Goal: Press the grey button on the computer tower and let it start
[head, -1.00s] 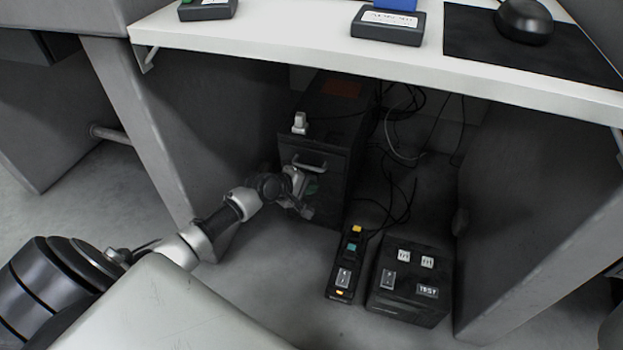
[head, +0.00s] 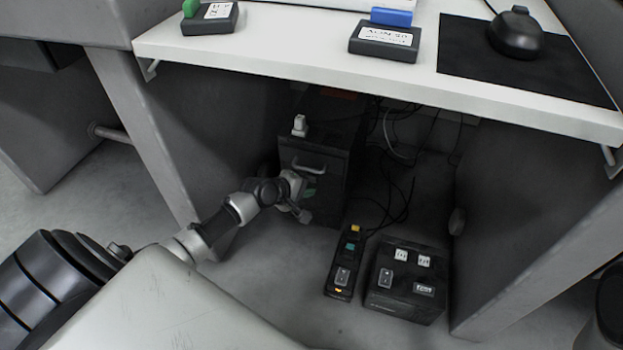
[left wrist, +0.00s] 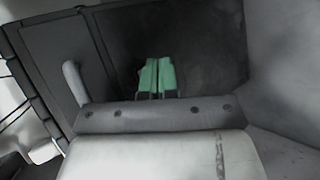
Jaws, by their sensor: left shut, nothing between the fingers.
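The computer tower (head: 325,140) is a dark box under the white desk, with a pale handle (head: 308,168) on its front. My left gripper (head: 310,193) is at the tower's front, below the handle. In the left wrist view its green fingertips (left wrist: 157,75) are together with nothing between them, in front of the dark front panel (left wrist: 205,50). The handle also shows there at the left (left wrist: 73,82). I cannot make out the grey button; the gripper may hide it. I cannot tell whether the fingertips touch the panel. My right gripper is not in view.
A small white object (head: 299,125) stands on the tower. A power strip (head: 346,262) and a black switch box (head: 407,285) lie on the floor to its right. Cables hang behind. The desk edge (head: 380,78) is overhead, with side panels (head: 150,150) left and right (head: 540,215).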

